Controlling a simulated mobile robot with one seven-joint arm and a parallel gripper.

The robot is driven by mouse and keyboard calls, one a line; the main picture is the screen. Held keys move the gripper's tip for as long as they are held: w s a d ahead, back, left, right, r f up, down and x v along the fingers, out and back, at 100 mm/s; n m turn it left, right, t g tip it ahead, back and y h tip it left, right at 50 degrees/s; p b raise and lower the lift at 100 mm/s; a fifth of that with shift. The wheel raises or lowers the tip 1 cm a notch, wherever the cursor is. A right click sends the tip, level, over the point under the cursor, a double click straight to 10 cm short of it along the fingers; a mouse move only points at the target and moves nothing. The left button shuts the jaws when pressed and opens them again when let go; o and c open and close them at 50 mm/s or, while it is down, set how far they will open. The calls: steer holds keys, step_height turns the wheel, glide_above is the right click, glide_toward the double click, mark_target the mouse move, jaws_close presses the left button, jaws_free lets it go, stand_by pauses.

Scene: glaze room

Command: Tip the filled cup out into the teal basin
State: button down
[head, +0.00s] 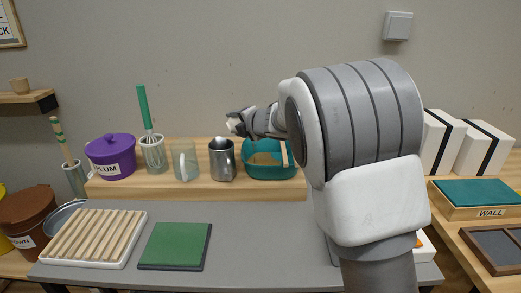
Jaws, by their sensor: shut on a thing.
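My gripper (237,122) is at the end of my outstretched arm, in the air above the raised wooden shelf. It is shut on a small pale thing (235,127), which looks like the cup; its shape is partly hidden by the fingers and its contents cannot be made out. The teal basin (270,172) stands on the shelf, below and to the right of the gripper in the picture. A flat wooden piece (285,153) shows at the basin's right side. My arm covers the area to the right of the basin.
A steel pitcher (222,160), a clear jug (186,162), a pot with a green-handled tool (153,152) and a purple lidded pot (111,158) stand left of the basin. A ribbed tray (92,237) and green pad (175,245) lie on the grey table.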

steer(key=shift+d+r+m+y, duration=0.1)
steer(key=shift+r+m+y, duration=0.05)
steer(key=shift+m+y, duration=0.15)
steer(key=f+b, duration=0.1)
steer(key=d+f+b, duration=0.1)
steer(key=f+m+y+b, duration=0.1)
steer(key=shift+w+d, duration=0.25)
steer(key=shift+d, duration=0.15)
steer(key=shift+a+r+p, duration=0.1)
steer(key=shift+r+p, duration=0.35)
steer(key=shift+p, duration=0.05)
steer(key=shift+s+m, duration=0.1)
steer(key=shift+m, duration=0.2)
steer(key=shift+y, duration=0.3)
